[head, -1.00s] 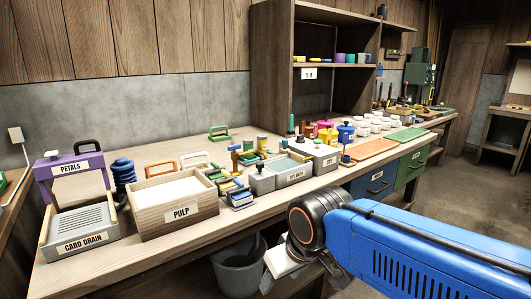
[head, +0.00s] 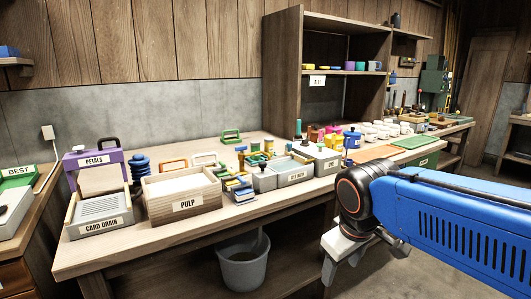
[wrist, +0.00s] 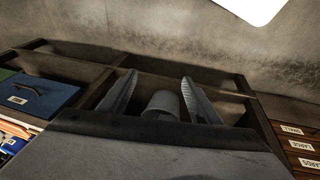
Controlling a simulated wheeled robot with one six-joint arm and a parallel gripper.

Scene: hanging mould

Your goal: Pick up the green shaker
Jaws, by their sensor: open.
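I cannot pick out the green shaker for certain. A slim green upright piece (head: 298,128) stands on the bench behind the grey boxes, and a small green cup (head: 359,66) stands on the shelf; either is too small to identify. My gripper (head: 340,262) hangs in front of the bench, below its top and well away from both, partly hidden by my arm. In the wrist view my gripper (wrist: 159,92) has its two fingers spread with nothing held; a grey bucket (wrist: 162,104) shows beyond, between them.
The wooden bench (head: 130,250) carries the purple PETALS stand (head: 97,158), CARD DRAIN tray (head: 100,226), PULP box (head: 187,204), grey boxes and several coloured jars. The bucket (head: 243,268) stands under the bench. Floor at right is clear.

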